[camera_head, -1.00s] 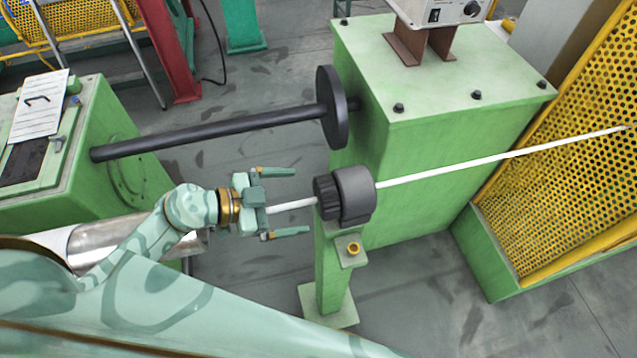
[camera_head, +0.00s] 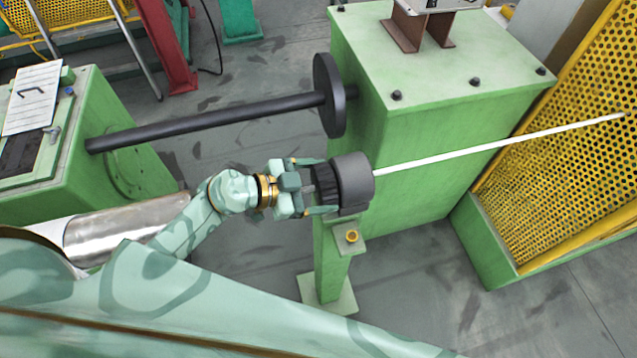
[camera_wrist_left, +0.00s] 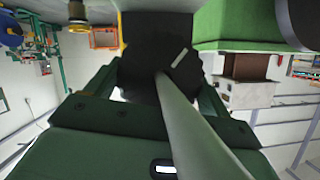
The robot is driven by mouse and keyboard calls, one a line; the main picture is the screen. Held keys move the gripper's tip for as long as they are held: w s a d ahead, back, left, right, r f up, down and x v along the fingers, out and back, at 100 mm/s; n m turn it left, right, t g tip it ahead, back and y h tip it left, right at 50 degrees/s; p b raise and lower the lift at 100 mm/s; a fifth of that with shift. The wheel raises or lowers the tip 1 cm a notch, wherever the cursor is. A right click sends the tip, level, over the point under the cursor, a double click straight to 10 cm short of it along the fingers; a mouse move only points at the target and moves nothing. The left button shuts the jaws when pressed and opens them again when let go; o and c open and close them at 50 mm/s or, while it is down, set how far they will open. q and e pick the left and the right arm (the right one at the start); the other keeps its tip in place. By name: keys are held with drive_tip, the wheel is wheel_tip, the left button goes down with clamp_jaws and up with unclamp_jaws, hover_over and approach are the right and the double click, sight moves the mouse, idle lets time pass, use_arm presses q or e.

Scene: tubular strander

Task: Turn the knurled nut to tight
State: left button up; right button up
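The knurled nut (camera_head: 325,181) is a dark ribbed ring on the left end of a dark grey round housing (camera_head: 352,176), on top of a green post. My left gripper (camera_head: 325,187) reaches it from the left, one finger on each side, and looks shut on it. In the left wrist view the nut (camera_wrist_left: 150,55) is a dark face between the fingertips, with a slanted pale mark (camera_wrist_left: 180,57). A pale rod (camera_wrist_left: 190,125) runs from its middle back between the fingers. The fingers partly hide the nut in the head view. My right gripper is not in view.
A black shaft with a disc (camera_head: 330,95) lies above my left gripper. A green cabinet (camera_head: 440,90) stands behind the post. A white rod (camera_head: 480,152) runs right to a yellow perforated guard (camera_head: 560,150). A brass knob (camera_head: 352,237) sits below the housing.

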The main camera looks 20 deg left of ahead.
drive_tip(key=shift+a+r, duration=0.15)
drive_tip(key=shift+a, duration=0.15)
